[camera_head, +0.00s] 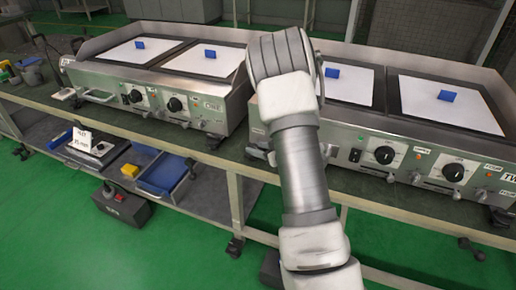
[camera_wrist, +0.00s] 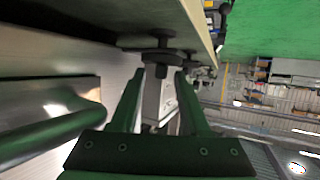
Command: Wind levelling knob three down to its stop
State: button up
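In the wrist view a dark round levelling knob (camera_wrist: 165,56) with a stem sits against a pale surface, just past my fingertips. My gripper (camera_wrist: 161,76) has its two green, dark-tipped fingers apart, one on each side of the knob's narrower end. I see no clear contact with it. Which number this knob bears cannot be read. In the head view my arm hides my gripper. Two griddles, the left one (camera_head: 186,68) and the right one (camera_head: 430,128), stand on the bench, with dark feet under their front edges.
The bench front edge (camera_head: 120,133) runs below the griddles. A green bar (camera_wrist: 45,137) lies close at the left in the wrist view. A lower shelf holds a blue tray (camera_head: 162,174) and a yellow block (camera_head: 130,170). The green floor (camera_head: 100,255) in front is mostly clear.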

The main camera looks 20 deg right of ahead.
jog(key=p+v, duration=0.4)
jog(key=v, duration=1.3)
jog(key=shift+s+r+p, duration=0.15)
jog(key=shift+p, duration=0.25)
jog(key=shift+d, duration=0.1)
